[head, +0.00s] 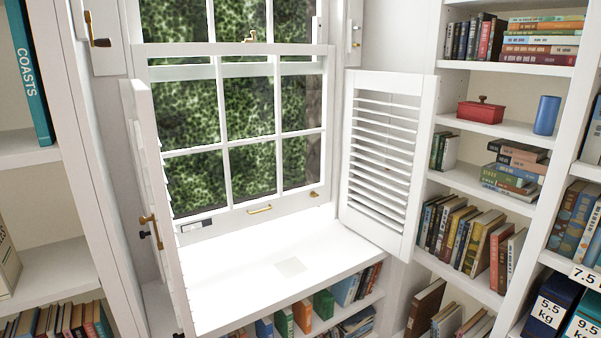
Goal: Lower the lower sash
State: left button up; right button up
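The lower sash (225,142) is a white frame with several panes, in the middle of the head view. Its top rail (235,50) carries a brass latch (250,37) and sits a little above another white bar (200,73) seen behind the glass. The bottom rail (225,223) has a brass pull (260,209) and a smaller brass fitting (314,194). I cannot tell how large any gap under the rail is. The upper sash (180,20) is partly cut off by the top edge. Neither of my grippers is in view.
A white louvred shutter (385,150) stands open at the right; another shutter (152,190), seen nearly edge-on, stands at the left with a brass catch (151,230). The white sill (240,270) is bare except for a pale square (290,266). Bookshelves flank the window.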

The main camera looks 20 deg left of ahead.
aim_at(232, 219)
jog(key=i+l+u, duration=0.55)
jog(key=u, duration=0.15)
jog(key=i+l+u, duration=0.65)
jog(key=l, duration=0.3)
jog(key=i+l+u, duration=0.1)
jog(key=l+u, duration=0.25)
jog(key=l, duration=0.15)
